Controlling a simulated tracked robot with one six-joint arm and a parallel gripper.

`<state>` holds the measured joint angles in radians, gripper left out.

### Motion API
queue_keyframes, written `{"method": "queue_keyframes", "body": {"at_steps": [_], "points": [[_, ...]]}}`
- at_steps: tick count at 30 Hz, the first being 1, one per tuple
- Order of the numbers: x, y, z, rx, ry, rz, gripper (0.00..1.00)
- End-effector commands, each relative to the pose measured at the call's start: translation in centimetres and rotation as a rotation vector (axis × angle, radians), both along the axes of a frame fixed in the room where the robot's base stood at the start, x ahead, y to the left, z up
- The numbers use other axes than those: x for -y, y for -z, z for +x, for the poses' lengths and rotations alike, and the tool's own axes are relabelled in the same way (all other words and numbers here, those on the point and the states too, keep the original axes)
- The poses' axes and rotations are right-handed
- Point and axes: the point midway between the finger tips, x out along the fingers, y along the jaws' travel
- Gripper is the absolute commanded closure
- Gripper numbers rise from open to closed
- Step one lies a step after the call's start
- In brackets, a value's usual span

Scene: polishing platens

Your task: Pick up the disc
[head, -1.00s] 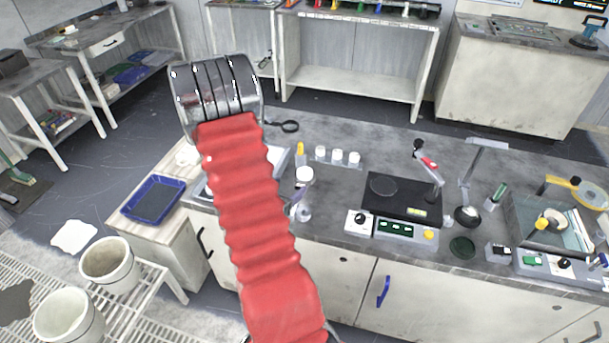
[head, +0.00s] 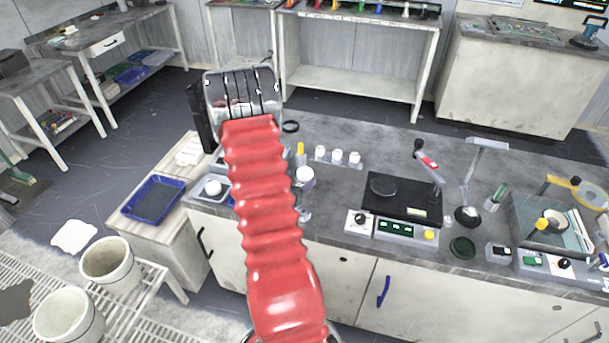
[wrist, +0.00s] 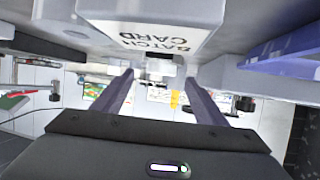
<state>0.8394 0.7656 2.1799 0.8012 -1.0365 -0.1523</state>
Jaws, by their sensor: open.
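A dark round disc (head: 384,186) lies on the black plate (head: 400,207) of the polishing unit, right of my red-sleeved arm in the head view. A dark green disc (head: 462,246) lies on the bench to its right. I cannot tell which is the task's disc. My gripper (wrist: 157,82) is open in the wrist view, with its two dark fingers apart and nothing seen between them. In the head view its fingers are hidden at the far end of my arm, well left of both discs.
A white block marked BATCH CARD (wrist: 160,32) is close to the fingers in the wrist view. A blue tray (head: 153,200) stands left of my arm. White pots (head: 337,157), a lever stand (head: 468,214) and a glass-sided machine (head: 548,240) occupy the bench.

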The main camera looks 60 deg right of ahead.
Motion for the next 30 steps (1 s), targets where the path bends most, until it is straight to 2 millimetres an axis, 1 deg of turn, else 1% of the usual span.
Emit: {"method": "queue_keyframes", "body": {"at_steps": [6, 11, 28, 30], "points": [[2.7, 0.9, 0.2, -0.001, 0.002, -0.001, 0.34], [4.1, 1.5, 0.2, 0.000, 0.001, 0.000, 0.34], [4.3, 1.5, 0.2, 0.000, 0.000, 0.000, 0.34], [4.3, 1.5, 0.2, 0.000, 0.000, 0.000, 0.38]]}}
